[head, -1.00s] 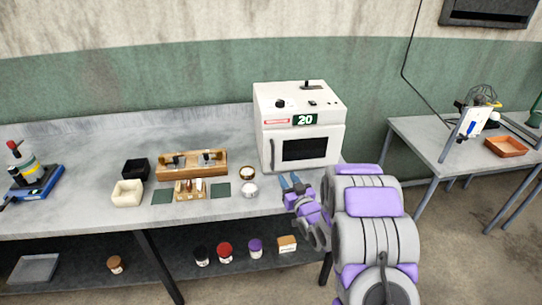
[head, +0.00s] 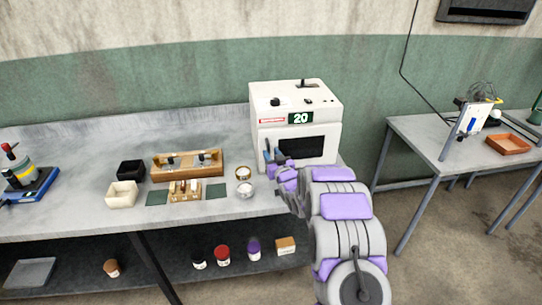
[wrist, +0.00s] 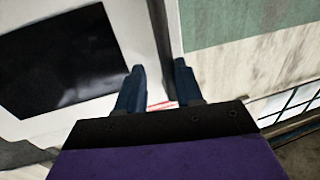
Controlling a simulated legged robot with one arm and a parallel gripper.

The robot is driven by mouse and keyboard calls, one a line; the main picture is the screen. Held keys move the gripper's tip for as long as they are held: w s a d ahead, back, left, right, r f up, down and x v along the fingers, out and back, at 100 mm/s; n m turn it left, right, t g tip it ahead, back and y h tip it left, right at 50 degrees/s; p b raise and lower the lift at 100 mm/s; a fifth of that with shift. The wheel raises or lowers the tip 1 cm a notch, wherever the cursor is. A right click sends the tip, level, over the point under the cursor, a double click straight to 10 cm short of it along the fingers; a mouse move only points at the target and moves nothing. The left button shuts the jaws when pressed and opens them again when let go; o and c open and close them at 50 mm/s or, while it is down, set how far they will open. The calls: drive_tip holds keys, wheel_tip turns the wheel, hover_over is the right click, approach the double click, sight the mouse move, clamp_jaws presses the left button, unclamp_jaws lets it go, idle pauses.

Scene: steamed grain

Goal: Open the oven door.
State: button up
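The white oven (head: 295,108) stands on the right end of the workbench, with its door (head: 325,158) closed. The door has a dark window (head: 305,147), also large at the left of the wrist view (wrist: 70,58). My gripper (head: 271,155) is at the left side of the door front, where the handle is. In the wrist view, its two blue fingers (wrist: 160,78) are apart. The dark handle bar (wrist: 159,35) runs down toward the gap between them. Whether the fingers touch it I cannot tell.
The grey workbench (head: 90,200) holds a small jar (head: 246,189), a wooden rack (head: 190,164), a black box (head: 131,170) and a white box (head: 122,194), left of the oven. A second table (head: 415,135) stands right, with floor between.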

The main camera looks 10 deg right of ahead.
drive_tip(key=shift+w+a+f, duration=0.1)
drive_tip(key=shift+w+a, duration=0.4)
drive_tip(key=shift+a, duration=0.05)
drive_tip(key=shift+w+a, duration=0.1)
drive_tip(key=shift+a, duration=0.3)
drive_tip(key=shift+d, duration=0.55)
drive_tip(key=c, duration=0.6)
drive_tip(key=shift+a, duration=0.25)
clamp_jaws()
drive_tip(key=shift+d, duration=0.1)
